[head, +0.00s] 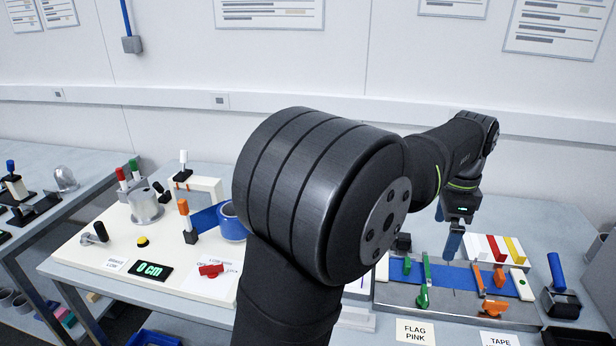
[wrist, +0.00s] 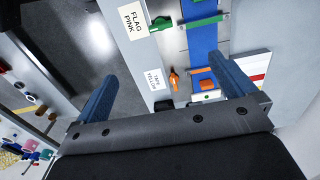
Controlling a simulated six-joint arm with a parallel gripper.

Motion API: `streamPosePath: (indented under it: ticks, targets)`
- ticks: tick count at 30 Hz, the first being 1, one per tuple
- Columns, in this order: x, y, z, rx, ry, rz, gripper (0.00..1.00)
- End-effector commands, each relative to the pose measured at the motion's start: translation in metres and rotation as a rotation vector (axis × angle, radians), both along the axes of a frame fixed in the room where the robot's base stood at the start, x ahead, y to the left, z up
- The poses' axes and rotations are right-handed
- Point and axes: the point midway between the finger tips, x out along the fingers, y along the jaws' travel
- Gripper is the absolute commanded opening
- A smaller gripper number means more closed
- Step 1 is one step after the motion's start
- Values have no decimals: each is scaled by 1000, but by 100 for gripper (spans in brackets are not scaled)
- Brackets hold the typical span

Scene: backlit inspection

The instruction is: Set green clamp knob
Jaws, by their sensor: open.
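The green clamp knob (head: 422,298) sits at the front of the grey fixture board (head: 395,295), below a green clamp bar (head: 426,268). In the wrist view the green knob (wrist: 160,24) is near the top, beside the green bar (wrist: 205,22). My gripper (head: 453,252) hangs above the board, right of the green bar, with one blue finger clear in the head view. In the wrist view my gripper (wrist: 163,70) is open, its two fingers wide apart and nothing between them held. The green knob lies beyond the fingertips.
An orange knob (head: 494,308) and orange clamp bar (head: 480,282) stand right of the green ones, over a blue strip (head: 455,273). A blue-handled device (head: 559,285) stands at far right. A cream panel (head: 95,245) with switches fills the left. My arm hides the middle.

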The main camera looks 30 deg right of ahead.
Motion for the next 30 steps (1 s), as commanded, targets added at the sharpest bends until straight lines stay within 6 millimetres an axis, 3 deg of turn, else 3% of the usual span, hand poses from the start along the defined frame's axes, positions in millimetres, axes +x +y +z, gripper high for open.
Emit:
streamPosePath:
  ticks: [2, 12, 13, 20, 30]
  targets:
    - [0, 0, 0, 0, 0, 0, 100]
    - [0, 0, -1, 0, 0, 1, 35]
    - [0, 0, -1, 0, 0, 4, 33]
    - [0, 0, -3, 0, 0, 229, 33]
    - [0, -1, -10, 1, -1, 944, 33]
